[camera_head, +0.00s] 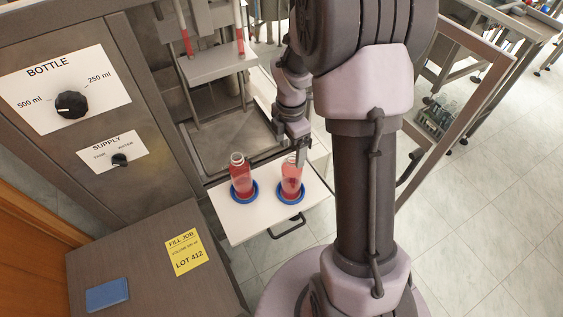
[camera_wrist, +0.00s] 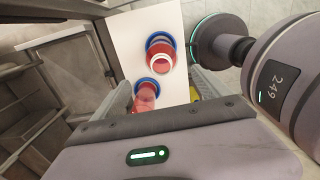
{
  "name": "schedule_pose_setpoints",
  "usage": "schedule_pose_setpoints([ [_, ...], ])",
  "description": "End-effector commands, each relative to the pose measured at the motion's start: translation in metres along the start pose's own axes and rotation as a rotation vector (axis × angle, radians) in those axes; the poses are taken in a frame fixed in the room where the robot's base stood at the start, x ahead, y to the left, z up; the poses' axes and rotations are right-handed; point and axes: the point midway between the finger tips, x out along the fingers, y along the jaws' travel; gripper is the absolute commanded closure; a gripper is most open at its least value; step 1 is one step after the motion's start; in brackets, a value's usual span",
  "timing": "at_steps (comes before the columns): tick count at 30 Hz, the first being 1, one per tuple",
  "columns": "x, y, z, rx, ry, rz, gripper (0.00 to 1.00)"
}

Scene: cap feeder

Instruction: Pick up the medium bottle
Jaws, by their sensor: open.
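Two bottles with red liquid stand upright in blue round holders on a white shelf. The left bottle (camera_head: 241,182) and the right bottle (camera_head: 290,186) look close in size, so I cannot tell which is the medium one. My gripper (camera_head: 301,153) is open, just above and beside the top of the right bottle. The other bottle (camera_wrist: 160,60), with a pale neck ring, stands farther out. I see no contact with either.
The white shelf (camera_head: 238,225) has a dark handle at its front edge. Behind it is the feeder's metal recess (camera_head: 225,140). A panel with BOTTLE and SUPPLY knobs (camera_head: 71,104) stands left. A cabinet top holds a yellow note (camera_head: 185,252) and a blue pad (camera_head: 107,295).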

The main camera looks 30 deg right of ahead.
Motion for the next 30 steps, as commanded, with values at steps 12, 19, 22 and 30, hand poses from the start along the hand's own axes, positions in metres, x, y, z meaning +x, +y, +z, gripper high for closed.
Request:
schedule_pose_setpoints([
  [12,0.08,-0.002,0.002,0.003,0.0,0.0,0.13],
  [19,0.123,-0.009,0.008,0.002,0.001,-0.001,0.13],
  [22,0.127,-0.008,0.008,0.002,0.0,0.002,0.13],
  [30,0.124,-0.008,0.008,0.002,0.0,0.002,0.43],
])
